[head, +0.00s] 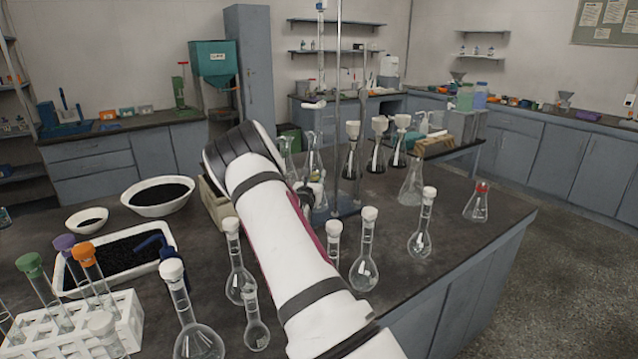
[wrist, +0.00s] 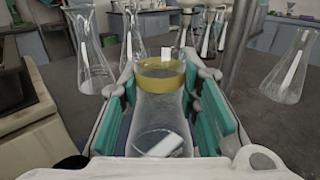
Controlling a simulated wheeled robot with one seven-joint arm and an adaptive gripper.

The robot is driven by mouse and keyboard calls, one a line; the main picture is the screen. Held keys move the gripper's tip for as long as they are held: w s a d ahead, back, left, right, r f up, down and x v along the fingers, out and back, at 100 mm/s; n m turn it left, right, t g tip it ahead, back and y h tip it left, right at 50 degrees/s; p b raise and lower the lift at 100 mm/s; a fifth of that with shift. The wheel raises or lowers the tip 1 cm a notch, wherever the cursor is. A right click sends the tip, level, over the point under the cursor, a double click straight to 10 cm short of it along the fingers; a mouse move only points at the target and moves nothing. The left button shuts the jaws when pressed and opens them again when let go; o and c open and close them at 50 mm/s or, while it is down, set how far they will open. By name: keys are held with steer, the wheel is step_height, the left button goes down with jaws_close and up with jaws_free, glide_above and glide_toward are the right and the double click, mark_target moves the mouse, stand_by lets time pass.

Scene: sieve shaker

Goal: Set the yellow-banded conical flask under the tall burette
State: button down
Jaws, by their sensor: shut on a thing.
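The yellow-banded conical flask (wrist: 160,75) is between the green pads of my gripper (wrist: 166,92) in the wrist view, and the gripper is shut on it. Its yellow band shows clearly and its glass body is see-through. In the head view my arm covers most of the gripper and the held flask. The tall burette (head: 321,50) rises at the upper middle of the head view, beside the metal rod of a stand (head: 338,100). In the wrist view a metal rod (wrist: 240,40) stands right of the held flask.
Clear flasks stand close by, one left (wrist: 92,60) and one right (wrist: 294,68) in the wrist view. Several dark-filled flasks with white funnels (head: 379,145) stand behind the stand. Stoppered volumetric flasks (head: 365,262) line the front.

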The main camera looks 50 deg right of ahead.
steer(key=w+d+f+b, duration=0.1)
steer(key=w+d+f, duration=0.2)
steer(key=d, duration=0.4)
steer(key=shift+w+d+f+b, duration=0.15)
steer(key=shift+w+d+b, duration=0.25)
steer(key=shift+w, duration=0.45)
steer(key=shift+f, duration=0.2)
steer(key=c, duration=1.2)
jaws_free()
